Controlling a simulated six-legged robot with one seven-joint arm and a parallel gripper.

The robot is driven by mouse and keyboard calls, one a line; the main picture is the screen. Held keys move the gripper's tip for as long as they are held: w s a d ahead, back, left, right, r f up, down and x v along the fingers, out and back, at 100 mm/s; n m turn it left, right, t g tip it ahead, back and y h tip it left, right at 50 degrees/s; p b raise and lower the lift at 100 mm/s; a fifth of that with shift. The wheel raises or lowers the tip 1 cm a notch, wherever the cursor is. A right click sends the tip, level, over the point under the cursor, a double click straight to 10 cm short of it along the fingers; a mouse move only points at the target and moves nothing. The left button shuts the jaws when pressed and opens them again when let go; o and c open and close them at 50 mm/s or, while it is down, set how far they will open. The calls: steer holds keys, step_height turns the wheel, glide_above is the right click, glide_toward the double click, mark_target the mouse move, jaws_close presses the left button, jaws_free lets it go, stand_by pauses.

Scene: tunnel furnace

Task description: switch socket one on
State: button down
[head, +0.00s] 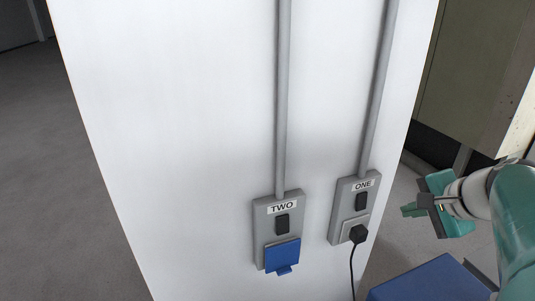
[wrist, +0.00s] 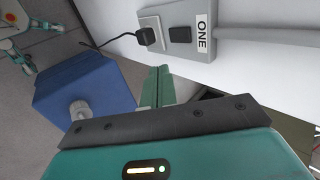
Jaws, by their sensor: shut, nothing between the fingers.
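Socket one (head: 354,211) is a grey box labelled ONE, low on the white pillar. It has a black rocker switch (head: 361,202) above a black plug (head: 357,234) with a cable. The wrist view shows the same socket (wrist: 208,14) sideways, with its switch (wrist: 180,34) and plug (wrist: 147,37). I cannot tell the switch's position. My gripper (head: 408,210) is to the right of socket one in the head view, apart from it. In the wrist view my gripper's fingers (wrist: 160,74) are together and empty, short of the socket box.
Socket two (head: 277,233), with a blue flap (head: 283,256), is left of socket one. Grey conduits (head: 375,90) run up the white pillar (head: 180,120). A blue box (wrist: 85,90) stands on the floor near the pillar. A greenish cabinet (head: 470,70) is at the right.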

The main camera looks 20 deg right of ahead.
mark_target(364, 203)
steer(key=x, duration=0.4)
steer(key=w+r+x, duration=0.1)
steer(key=x, duration=0.8)
steer(key=shift+w+r, duration=0.25)
steer(key=shift+w, duration=0.25)
steer(key=shift+w+f, duration=0.1)
steer(key=shift+w, duration=0.05)
steer(key=shift+d, duration=0.1)
steer(key=shift+r, duration=0.85)
steer(key=shift+r, duration=0.1)
